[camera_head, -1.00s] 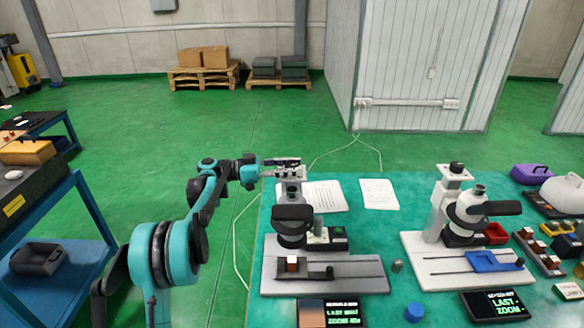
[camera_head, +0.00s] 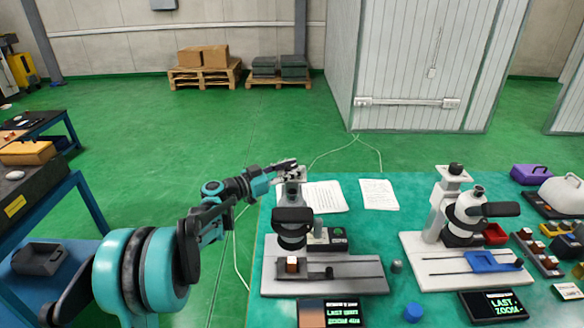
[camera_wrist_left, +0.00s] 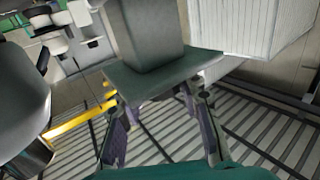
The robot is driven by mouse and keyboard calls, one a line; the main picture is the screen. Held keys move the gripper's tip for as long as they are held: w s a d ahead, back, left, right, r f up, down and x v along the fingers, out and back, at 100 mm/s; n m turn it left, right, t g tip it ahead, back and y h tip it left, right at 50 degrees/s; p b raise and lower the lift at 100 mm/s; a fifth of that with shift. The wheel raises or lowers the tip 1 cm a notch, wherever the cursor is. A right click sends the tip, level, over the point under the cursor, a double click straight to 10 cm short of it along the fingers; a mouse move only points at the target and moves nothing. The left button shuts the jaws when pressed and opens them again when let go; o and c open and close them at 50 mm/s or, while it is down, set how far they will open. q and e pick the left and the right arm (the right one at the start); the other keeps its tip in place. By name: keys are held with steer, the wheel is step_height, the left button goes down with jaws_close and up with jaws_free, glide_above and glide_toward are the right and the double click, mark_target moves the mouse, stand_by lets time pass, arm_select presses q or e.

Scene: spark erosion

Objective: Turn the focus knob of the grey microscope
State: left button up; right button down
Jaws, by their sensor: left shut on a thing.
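The grey microscope (camera_head: 292,240) stands at the left of the green table, with a black eyepiece head and a small brown-and-white sample on its stage. My left gripper (camera_head: 291,171) reaches in from the left and is shut at the top of the microscope column, where the focus knob (camera_head: 292,179) is mostly hidden by the fingers. In the left wrist view, the fingers (camera_wrist_left: 158,125) lie on either side of a grey block with a flat plate, part of the microscope's upper body (camera_wrist_left: 160,70). The knob cannot be made out clearly there. My right gripper is not in view.
A white microscope (camera_head: 462,215) with a blue slide holder stands to the right. Papers (camera_head: 325,197) lie behind the grey one. A blue cart (camera_head: 50,205) stands at left.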

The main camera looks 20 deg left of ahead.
arm_select(q)
steer(key=shift+n+t+y, duration=1)
steer(key=shift+n+y, duration=0.1)
steer(key=shift+y, duration=0.3)
steer(key=o, duration=1.2)
steer(key=v, duration=1.2)
steer(key=shift+d, duration=0.1)
